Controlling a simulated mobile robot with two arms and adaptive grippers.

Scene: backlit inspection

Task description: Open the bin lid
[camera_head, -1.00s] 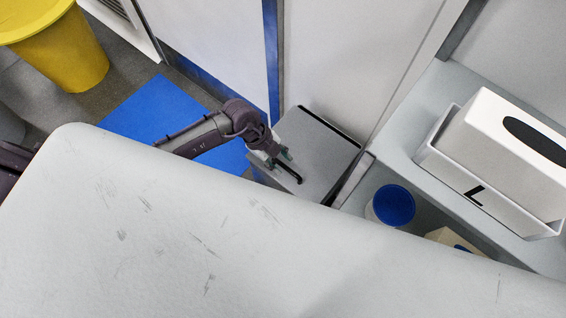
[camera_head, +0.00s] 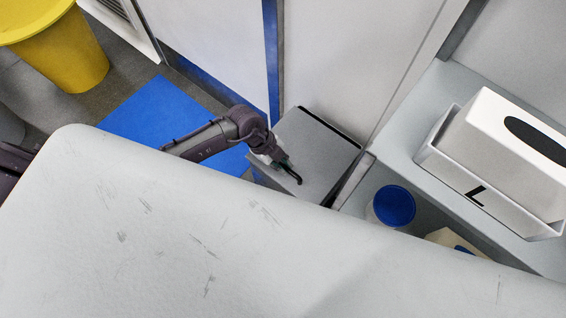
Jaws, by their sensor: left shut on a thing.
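The bin is a grey box with a flat grey lid (camera_head: 318,150), low beside the wall in the middle of the camera_head view. A black bar handle (camera_head: 292,174) sits at the lid's near left edge. My left gripper (camera_head: 281,162) is at the handle, shut on it. The fingertips are small and partly hidden by my own wrist. The lid looks down on the bin, though a small tilt cannot be made out. The bin's lower front is hidden behind the large pale surface in front. My right gripper is not in view.
A large pale scratched surface (camera_head: 150,230) fills the foreground. A shelf (camera_head: 410,120) at right holds a white box marked L (camera_head: 465,175). Below it are a blue-topped container (camera_head: 394,206) and a beige item (camera_head: 447,238). A yellow bin (camera_head: 70,60) stands far left, near a blue mat (camera_head: 150,115).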

